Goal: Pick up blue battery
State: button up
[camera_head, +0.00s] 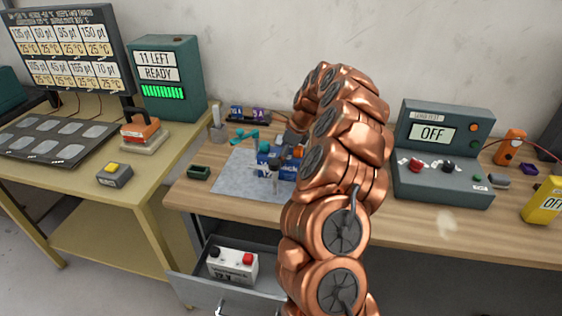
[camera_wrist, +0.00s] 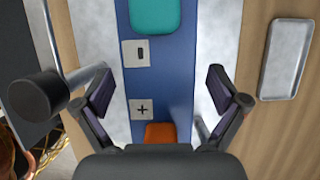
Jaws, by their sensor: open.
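My gripper (camera_wrist: 160,90) is open in the wrist view, its two dark fingers apart on either side of a blue body. This blue body (camera_wrist: 158,75) has plates marked minus and plus, a teal pad and an orange part. In the head view a blue device (camera_head: 265,160) stands on the grey mat, partly behind my copper arm, which also mostly hides my gripper. A small blue block (camera_head: 236,113) stands at the back of the bench beside a purple block (camera_head: 259,115).
A white box with red and black terminals (camera_head: 232,265) lies in the open drawer (camera_head: 190,288). A tester reading OFF (camera_head: 440,150) stands right of my arm. The wrist view shows a grey tray (camera_wrist: 287,60).

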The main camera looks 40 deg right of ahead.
jog(key=shift+a+f, duration=0.1)
jog(key=shift+f, duration=0.15)
jog(key=c, duration=1.8)
jog(key=shift+w+r, duration=0.1)
grip_shut()
